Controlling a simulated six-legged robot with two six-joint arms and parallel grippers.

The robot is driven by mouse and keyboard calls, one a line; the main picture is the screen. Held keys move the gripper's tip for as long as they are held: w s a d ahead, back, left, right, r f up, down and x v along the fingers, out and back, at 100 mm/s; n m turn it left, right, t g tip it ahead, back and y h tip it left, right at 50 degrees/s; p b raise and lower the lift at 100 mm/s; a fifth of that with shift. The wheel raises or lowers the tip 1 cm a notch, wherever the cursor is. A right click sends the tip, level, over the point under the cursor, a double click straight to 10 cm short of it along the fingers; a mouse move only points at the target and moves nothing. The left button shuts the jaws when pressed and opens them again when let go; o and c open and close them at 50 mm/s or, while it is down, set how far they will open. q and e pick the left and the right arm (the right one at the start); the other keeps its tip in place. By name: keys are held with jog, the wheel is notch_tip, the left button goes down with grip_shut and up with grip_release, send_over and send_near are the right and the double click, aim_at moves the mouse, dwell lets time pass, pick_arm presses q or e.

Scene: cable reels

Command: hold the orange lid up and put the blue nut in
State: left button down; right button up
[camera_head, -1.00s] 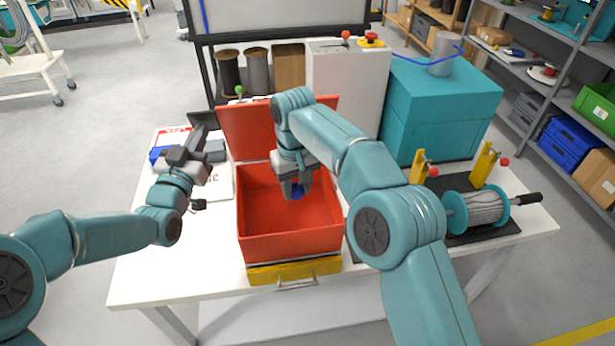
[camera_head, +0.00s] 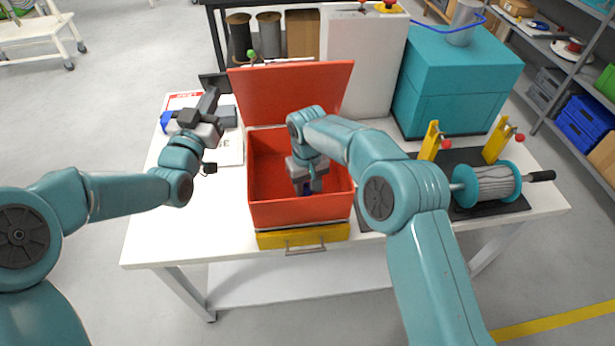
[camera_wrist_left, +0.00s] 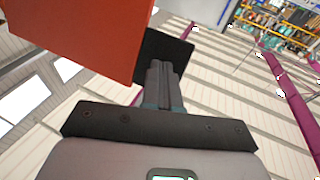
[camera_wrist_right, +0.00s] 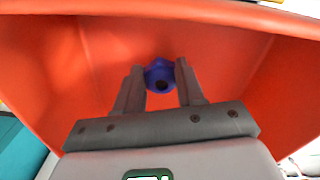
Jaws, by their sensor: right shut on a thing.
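The orange lid (camera_head: 295,95) stands raised at the back of the orange box (camera_head: 300,213); its edge also shows in the left wrist view (camera_wrist_left: 85,35). My left gripper (camera_head: 211,98) is at the lid's left side, its fingers together; in the left wrist view their tips (camera_wrist_left: 160,68) lie against a dark plate beside the lid. I cannot tell whether they touch the lid. My right gripper (camera_head: 306,186) is inside the open box, shut on the blue nut (camera_wrist_right: 160,72). The nut sits between its fingertips, mostly hidden by the gripper in the head view.
A yellow drawer (camera_head: 302,236) is under the box. To the right are a grey cable reel (camera_head: 494,184) and yellow stands (camera_head: 430,140) on a black mat. A teal cabinet (camera_head: 455,85) stands behind. White paper (camera_head: 230,150) lies left of the box; the front left table is clear.

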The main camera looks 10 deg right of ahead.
jog(key=shift+f, duration=0.55)
jog(key=o, duration=1.1)
notch_tip(320, 180, up, 13)
jog(key=s+d+r, duration=0.1)
jog(key=s+d, duration=0.1)
jog(key=s, duration=0.8)
jog(key=s+d+r, duration=0.1)
jog(key=s+d, duration=0.1)
jog(key=s, duration=0.8)
